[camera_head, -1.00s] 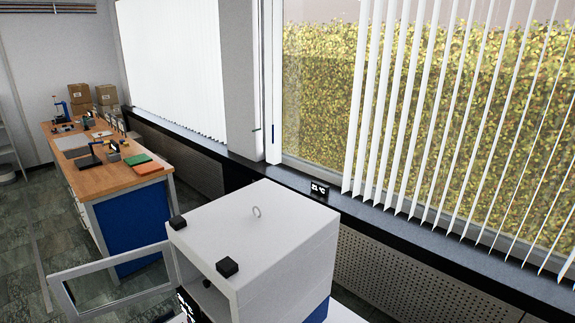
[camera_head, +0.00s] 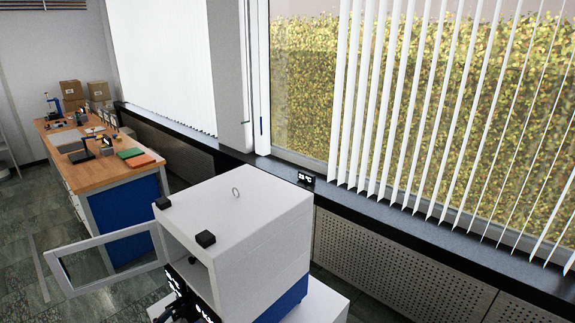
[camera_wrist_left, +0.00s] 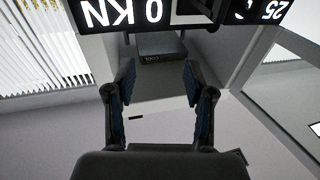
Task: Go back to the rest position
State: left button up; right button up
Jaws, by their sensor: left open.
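My left gripper (camera_head: 180,310) shows as a dark shape at the bottom edge of the head view, in front of the open side of the white press (camera_head: 250,225). In the left wrist view the left gripper (camera_wrist_left: 160,78) is open, with its two dark, blue-padded fingers apart and nothing held between them. The lit press display (camera_wrist_left: 120,12) reads 0 KN upside down beyond the fingers. A dark labelled block (camera_wrist_left: 160,58) shows past the fingertips. My right gripper is in neither view.
The press door (camera_head: 105,260) stands swung open to the left. A wooden-topped bench (camera_head: 90,175) with tools and boxes stands at the back left. A dark window sill (camera_head: 370,210) carries a small temperature display (camera_head: 306,178). Floor shows at the lower left.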

pick_arm(q)
jog(key=s+d+f+n+g+y, duration=0.35)
jog(key=s+f+n+y, duration=0.35)
jog(key=s+f+y, duration=0.65)
jog(key=s+d+f+m+g+h, duration=0.2)
jog(key=s+d+f+g, duration=0.25)
jog(key=s, duration=0.45)
jog(key=s+d+f+m+g+h, duration=0.15)
jog(key=s+d+f+g, duration=0.3)
jog(key=s, duration=0.45)
notch_tip(320, 180, down, 26)
jog(key=s+g, duration=0.2)
jog(key=s+a+f, duration=0.2)
jog(key=s+f, duration=0.6)
jog(key=s, duration=0.1)
jog(key=s+a+f+g, duration=0.1)
jog(key=s+f, duration=0.7)
jog(key=shift+s+a+f+h, duration=0.2)
jog(key=shift+s+a+h, duration=0.1)
jog(key=shift+s+a, duration=0.1)
jog(key=shift+g, duration=0.25)
jog(key=shift+c, duration=1)
jog(key=shift+s, duration=0.1)
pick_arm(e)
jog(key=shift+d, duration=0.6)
